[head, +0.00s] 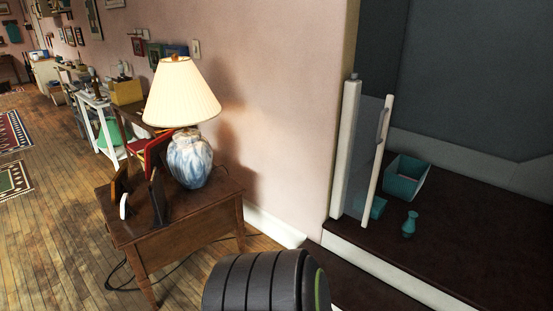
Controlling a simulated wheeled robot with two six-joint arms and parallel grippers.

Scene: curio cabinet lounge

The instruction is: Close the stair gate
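The stair gate stands at the right, at the edge of a raised dark floor. It has a thick white upright housing (346,150) beside the pink wall's end. A short, see-through grey panel (362,165) runs from it to a slim white bar (373,160) with a grey handle (382,125). The bar leans slightly and stands only a little way from the housing. The wide opening to the right of the bar is uncovered. Neither of my grippers shows in the head view.
On the raised floor (470,230) behind the gate are a teal bin (405,178) and a small teal vase (409,225). A wooden side table (190,228) with a lamp (183,95) stands left of the gate. A dark banded rounded object (262,282) fills the bottom middle.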

